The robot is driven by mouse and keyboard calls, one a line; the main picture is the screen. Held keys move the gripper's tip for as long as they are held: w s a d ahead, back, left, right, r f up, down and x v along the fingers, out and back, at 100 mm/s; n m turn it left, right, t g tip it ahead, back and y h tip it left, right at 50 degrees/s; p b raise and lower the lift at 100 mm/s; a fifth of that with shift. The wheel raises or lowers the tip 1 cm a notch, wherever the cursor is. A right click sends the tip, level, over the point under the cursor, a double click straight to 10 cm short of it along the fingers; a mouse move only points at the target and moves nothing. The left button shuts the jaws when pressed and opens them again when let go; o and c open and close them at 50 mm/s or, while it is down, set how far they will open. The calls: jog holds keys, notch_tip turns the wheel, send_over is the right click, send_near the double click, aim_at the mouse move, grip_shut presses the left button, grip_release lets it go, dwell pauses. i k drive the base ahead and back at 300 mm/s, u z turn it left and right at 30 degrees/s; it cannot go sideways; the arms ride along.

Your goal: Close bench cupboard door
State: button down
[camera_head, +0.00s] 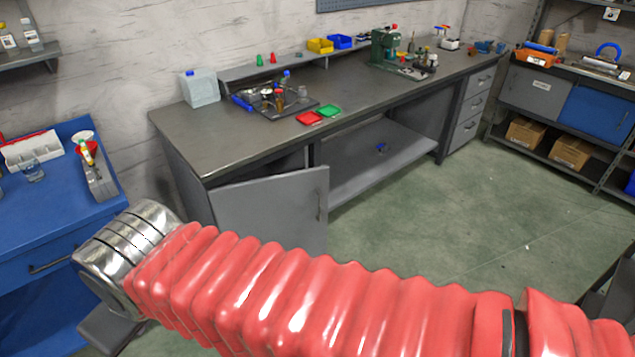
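The bench cupboard door (272,213) is a grey panel under the left end of the long grey workbench (235,137). It stands ajar, swung out from the bench front, with a dark gap above its top edge. Its vertical handle (319,206) is near its right edge. My red ribbed arm crosses the lower part of the view and hides the bottom of the door. The arm's metal end is at the lower left, left of the door. A dark grey part shows below it, but my gripper's fingers cannot be made out.
A blue workbench (60,215) stands at the left, close to my arm's metal end. The bench's open lower shelf (375,160) lies right of the door. Green floor (450,220) is clear in front of the bench. Shelving with cardboard boxes (570,152) stands at the right.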

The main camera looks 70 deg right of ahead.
aim_at(290, 209)
jog(key=u, duration=1.25)
jog(key=k, duration=1.1)
jog(key=z, duration=1.4)
jog(key=i, duration=0.1)
jog(key=z, duration=0.25)
